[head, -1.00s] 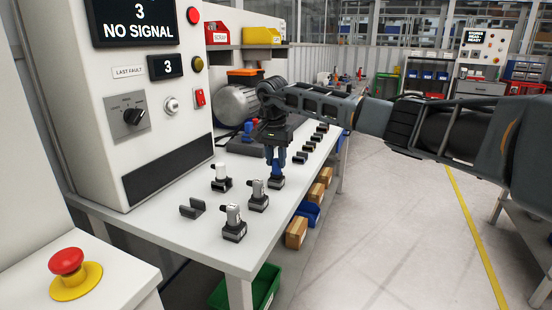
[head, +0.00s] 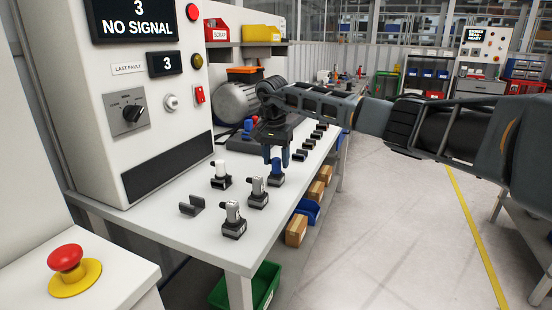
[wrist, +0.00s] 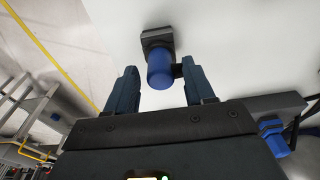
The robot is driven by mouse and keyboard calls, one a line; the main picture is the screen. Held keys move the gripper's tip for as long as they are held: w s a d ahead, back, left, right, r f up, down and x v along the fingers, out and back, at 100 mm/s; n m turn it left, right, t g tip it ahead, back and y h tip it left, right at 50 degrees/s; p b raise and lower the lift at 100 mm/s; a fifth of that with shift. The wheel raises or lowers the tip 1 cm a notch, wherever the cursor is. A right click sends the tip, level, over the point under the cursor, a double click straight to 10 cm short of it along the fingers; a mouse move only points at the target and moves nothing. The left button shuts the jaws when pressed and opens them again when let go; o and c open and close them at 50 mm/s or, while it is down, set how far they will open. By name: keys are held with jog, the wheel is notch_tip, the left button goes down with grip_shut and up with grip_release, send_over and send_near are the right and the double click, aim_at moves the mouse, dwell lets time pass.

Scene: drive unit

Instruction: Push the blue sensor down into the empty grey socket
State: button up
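The blue sensor (head: 277,166) stands upright in a dark grey socket (head: 276,181) on the white bench. In the wrist view the blue sensor (wrist: 159,74) shows end-on, with the socket (wrist: 157,38) at its base. I cannot tell how deep it sits. My gripper (head: 276,161) is above it with the fingers pointing down. In the wrist view my gripper (wrist: 159,72) is open, one finger on each side of the sensor, with gaps between. Part of the sensor's top is between the fingertips.
Grey sensors (head: 258,187) and (head: 233,212) and a white-topped one (head: 220,170) stand in sockets nearby. An empty dark holder (head: 191,206) lies to the left. Several dark holders (head: 310,144) line the bench behind. The control cabinet (head: 150,90) reads "NO SIGNAL".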

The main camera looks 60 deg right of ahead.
jog(key=shift+o, duration=0.4)
jog(key=shift+r, duration=0.1)
jog(key=r, duration=0.5)
jog(key=a+r, duration=0.1)
jog(key=r, duration=0.1)
jog(key=shift+r+b, duration=0.15)
jog(key=shift+b, duration=0.2)
notch_tip(320, 180, up, 5)
jog(key=p, duration=0.3)
jog(key=shift+r, duration=0.1)
